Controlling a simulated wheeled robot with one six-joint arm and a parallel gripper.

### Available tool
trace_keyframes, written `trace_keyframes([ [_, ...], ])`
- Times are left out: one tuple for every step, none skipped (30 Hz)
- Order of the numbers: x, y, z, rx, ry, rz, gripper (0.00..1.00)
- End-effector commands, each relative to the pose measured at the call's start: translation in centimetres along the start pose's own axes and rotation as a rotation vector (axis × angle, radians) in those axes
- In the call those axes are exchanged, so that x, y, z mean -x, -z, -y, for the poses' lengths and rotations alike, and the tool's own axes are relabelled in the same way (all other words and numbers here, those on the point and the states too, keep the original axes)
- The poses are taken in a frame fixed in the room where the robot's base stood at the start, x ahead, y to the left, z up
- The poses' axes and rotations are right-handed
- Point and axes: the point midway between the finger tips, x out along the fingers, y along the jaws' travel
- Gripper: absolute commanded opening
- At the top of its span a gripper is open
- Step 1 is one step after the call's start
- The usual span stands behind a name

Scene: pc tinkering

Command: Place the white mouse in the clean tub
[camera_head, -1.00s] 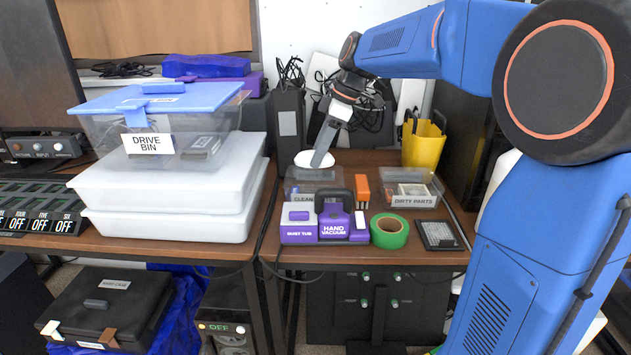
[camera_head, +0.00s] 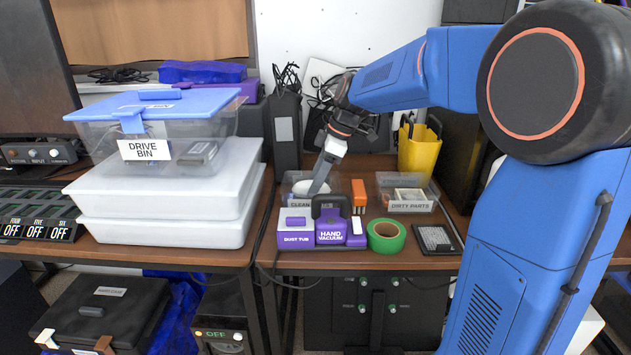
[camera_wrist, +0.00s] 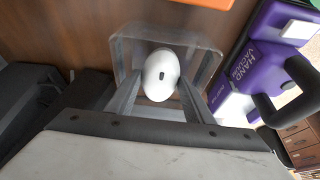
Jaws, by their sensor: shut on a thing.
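The white mouse (camera_wrist: 161,75) is held between the two fingertips of my gripper (camera_wrist: 160,92) in the wrist view. In the head view the mouse (camera_head: 311,187) is at the end of my gripper (camera_head: 319,182), within the outline of the clean tub (camera_head: 298,203). The tub is a clear box with a "CLEAN" label, partly hidden behind the hand vacuum. In the wrist view the tub's clear rim (camera_wrist: 120,50) surrounds the mouse on the far side and the sides. I cannot tell whether the mouse touches the tub's floor.
The purple hand vacuum (camera_head: 330,232) and dust tub (camera_head: 296,226) stand in front of the clean tub. An orange block (camera_head: 359,193) stands to its right. The dirty parts tub (camera_head: 411,207), green tape (camera_head: 386,235) and yellow bin (camera_head: 419,150) are farther right.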

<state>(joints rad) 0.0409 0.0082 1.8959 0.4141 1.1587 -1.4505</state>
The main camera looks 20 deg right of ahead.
Motion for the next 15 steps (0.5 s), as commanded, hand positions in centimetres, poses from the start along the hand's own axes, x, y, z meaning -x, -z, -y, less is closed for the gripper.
trace_keyframes([
  [-0.15,-0.06,0.01,0.0,0.001,0.0,0.24],
  [-0.21,-0.09,0.01,0.0,0.001,0.0,0.24],
  [-0.31,-0.13,0.02,0.0,0.001,0.0,0.24],
  [-0.38,-0.16,0.02,0.0,0.001,0.0,0.24],
  [-0.44,-0.18,0.03,0.0,0.001,0.0,0.24],
  [-0.53,-0.22,0.03,0.0,0.001,0.0,0.24],
  [-0.6,-0.25,0.03,0.0,0.001,0.0,0.24],
  [-0.66,-0.27,0.03,0.0,0.001,0.0,0.24],
  [-0.75,-0.31,0.03,0.0,0.001,0.0,0.24],
  [-0.81,-0.34,0.03,-0.001,0.001,0.0,0.24],
  [-0.87,-0.36,0.03,-0.001,0.001,0.0,0.24],
  [-0.96,-0.39,0.03,-0.001,0.001,0.0,0.24],
  [-0.99,-0.41,0.02,-0.001,0.001,0.0,0.24],
  [-1.0,-0.41,0.02,-0.001,0.001,0.0,0.24],
  [-0.99,-0.4,0.01,0.0,0.001,0.0,0.24],
])
